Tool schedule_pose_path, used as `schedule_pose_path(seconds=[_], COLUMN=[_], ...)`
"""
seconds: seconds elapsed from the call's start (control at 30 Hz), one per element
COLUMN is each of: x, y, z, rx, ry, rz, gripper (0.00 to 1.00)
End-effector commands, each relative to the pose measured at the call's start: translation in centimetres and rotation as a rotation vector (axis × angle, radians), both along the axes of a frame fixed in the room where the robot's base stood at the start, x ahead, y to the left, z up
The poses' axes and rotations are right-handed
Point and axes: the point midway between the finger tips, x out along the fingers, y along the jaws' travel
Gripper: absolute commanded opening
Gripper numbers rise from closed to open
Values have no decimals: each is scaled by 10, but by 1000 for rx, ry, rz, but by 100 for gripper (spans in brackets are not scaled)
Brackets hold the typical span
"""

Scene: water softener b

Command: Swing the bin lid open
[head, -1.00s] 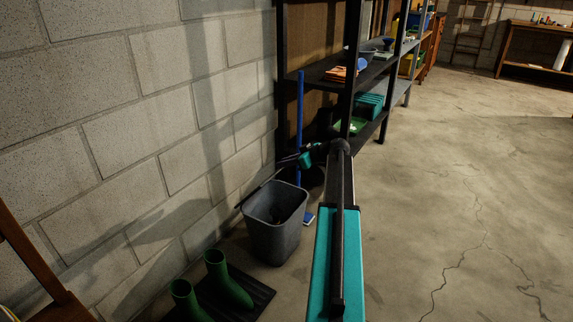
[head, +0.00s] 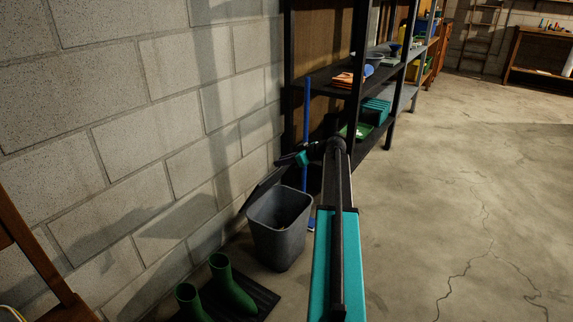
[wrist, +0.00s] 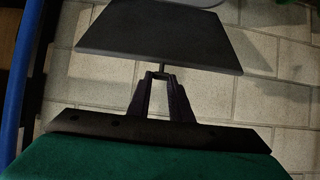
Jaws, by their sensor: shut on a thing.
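The grey bin (head: 279,232) stands on the floor by the block wall, its mouth open to view. Its dark lid (head: 262,190) is raised and tilted up at the bin's left rim, on the wall side. My gripper (head: 284,163) is above and behind the bin at the lid's upper end; its fingers are too small to make out in the head view. In the wrist view, my gripper's fingers (wrist: 161,76) are closed around a thin stem at the edge of the lid (wrist: 155,38), which shows as a dark flat panel. The fingertips partly hide the stem.
Green boots (head: 228,285) stand on a dark mat (head: 262,296) in front of the bin. A blue pole (head: 306,130) stands behind the bin, by the black shelf (head: 325,88). A wooden piece (head: 35,265) is at lower left. The floor on the right is clear.

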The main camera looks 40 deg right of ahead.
Motion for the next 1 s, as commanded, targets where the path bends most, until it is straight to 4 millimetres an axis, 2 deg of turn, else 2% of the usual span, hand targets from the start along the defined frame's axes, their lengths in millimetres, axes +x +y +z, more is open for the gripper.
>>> schedule_pose_path(seconds=[0.5,1.0], x=[26,29], y=[6,7], z=[15,16], rx=[-1,-1], ry=[-2,-2], rz=[0,0], gripper=[4,4])
